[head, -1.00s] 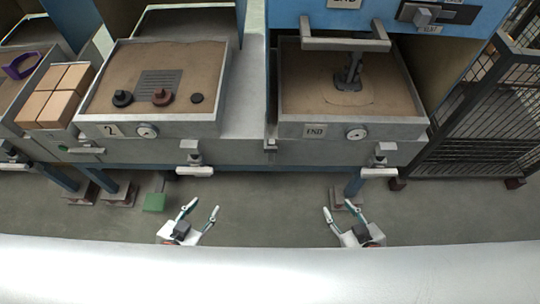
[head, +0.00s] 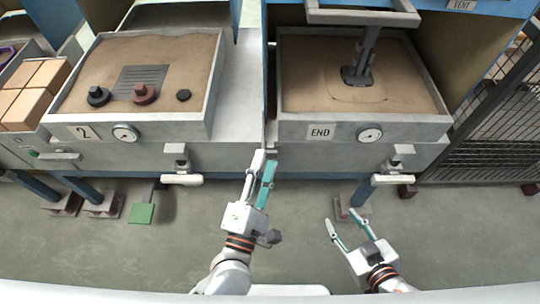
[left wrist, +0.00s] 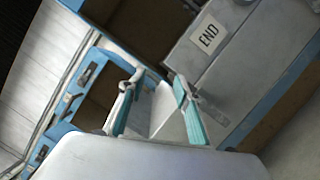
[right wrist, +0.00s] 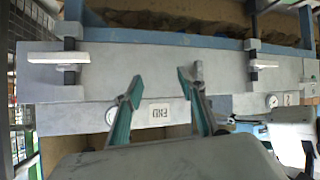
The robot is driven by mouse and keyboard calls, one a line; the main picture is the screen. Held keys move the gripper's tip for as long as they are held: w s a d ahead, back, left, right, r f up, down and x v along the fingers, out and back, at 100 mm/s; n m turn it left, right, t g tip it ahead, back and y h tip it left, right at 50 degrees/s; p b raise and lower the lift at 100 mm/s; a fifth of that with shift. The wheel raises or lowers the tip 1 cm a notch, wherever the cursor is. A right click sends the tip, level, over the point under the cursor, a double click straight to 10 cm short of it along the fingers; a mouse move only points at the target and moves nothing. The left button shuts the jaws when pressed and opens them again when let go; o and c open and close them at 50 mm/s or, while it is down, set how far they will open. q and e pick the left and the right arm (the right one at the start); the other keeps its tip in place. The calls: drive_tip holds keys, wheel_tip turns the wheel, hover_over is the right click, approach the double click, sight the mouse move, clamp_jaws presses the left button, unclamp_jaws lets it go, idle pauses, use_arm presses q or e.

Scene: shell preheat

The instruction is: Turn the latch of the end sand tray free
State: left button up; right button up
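The end sand tray (head: 300,130) has a front plate marked END, a round dial and sand inside. A small grey latch (head: 272,153) sits at its front left corner; my left fingers partly cover it in the head view. It also shows in the right wrist view (right wrist: 197,71), upright. My left gripper (head: 262,168) points at this corner, with its fingers apart in the left wrist view (left wrist: 157,95). I cannot tell whether it touches the latch. My right gripper (head: 343,220) is open and empty, low in front of the tray.
White bar handles hang below the bench front, one at right (head: 392,180) and one at left (head: 183,179). Tray 2 (head: 165,129) stands left. A dark mesh fence (head: 500,120) bounds the right. A green pedal (head: 142,213) is on the floor.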

use_arm(q)
wheel_tip(320, 180, down, 10)
drive_tip(key=w+d+n+g+y+b, duration=0.1)
drive_tip(key=n+y+b, duration=0.35)
drive_tip(key=n, duration=1.05)
drive_tip(key=shift+n+y, duration=0.55)
drive_tip(key=shift+n, duration=0.15)
drive_tip(key=w, duration=0.8)
drive_tip(key=shift+w+d, duration=0.15)
use_arm(e)
drive_tip(key=f, duration=0.3)
drive_tip(key=s+f, duration=0.1)
drive_tip(key=shift+s+a+f, duration=0.1)
drive_tip(key=shift+a+f, duration=0.05)
drive_tip(key=shift+a, duration=0.15)
use_arm(q)
clamp_jaws()
